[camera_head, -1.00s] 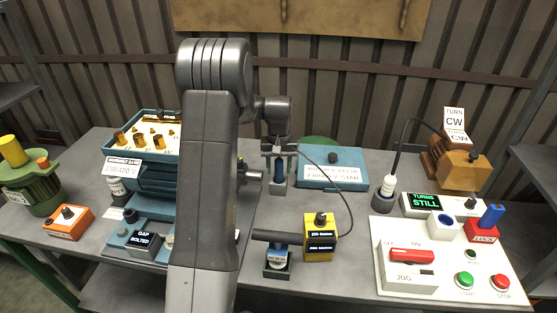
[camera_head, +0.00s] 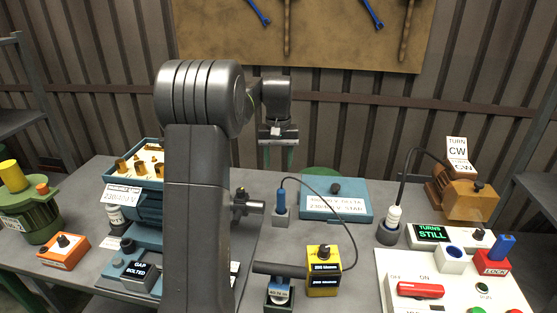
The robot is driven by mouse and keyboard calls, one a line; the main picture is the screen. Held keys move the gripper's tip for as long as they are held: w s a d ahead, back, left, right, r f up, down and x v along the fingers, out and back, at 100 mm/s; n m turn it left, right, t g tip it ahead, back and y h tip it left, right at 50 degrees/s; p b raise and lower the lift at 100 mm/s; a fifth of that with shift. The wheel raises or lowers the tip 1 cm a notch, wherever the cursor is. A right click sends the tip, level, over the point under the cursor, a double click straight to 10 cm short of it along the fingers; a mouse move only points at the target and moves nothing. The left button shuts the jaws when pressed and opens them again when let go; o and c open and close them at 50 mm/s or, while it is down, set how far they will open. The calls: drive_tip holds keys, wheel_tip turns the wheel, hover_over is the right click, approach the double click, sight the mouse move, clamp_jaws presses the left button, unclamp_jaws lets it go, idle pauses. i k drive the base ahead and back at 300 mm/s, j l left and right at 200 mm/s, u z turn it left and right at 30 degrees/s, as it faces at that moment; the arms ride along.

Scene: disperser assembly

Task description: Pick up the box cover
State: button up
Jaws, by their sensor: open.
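The box cover seems to be the flat teal plate (camera_head: 352,212) with a white label reading about delta and star and a dark knob (camera_head: 335,188) on top. It lies on the table right of the middle. The open teal terminal box (camera_head: 148,152) with brass posts sits on the motor at the left, partly hidden by my arm. My gripper (camera_head: 279,158) is open and empty, pointing down, raised above the table to the left of the plate and apart from it.
A blue-handled probe (camera_head: 280,200) stands in a holder below my gripper, its cable running to a yellow meter (camera_head: 323,270). A dark-handled tool (camera_head: 280,271) stands in front. A white control panel (camera_head: 395,265) and an orange-brown motor (camera_head: 462,196) are at the right.

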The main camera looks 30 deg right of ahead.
sight(348, 197)
drive_tip(key=z, duration=1.8)
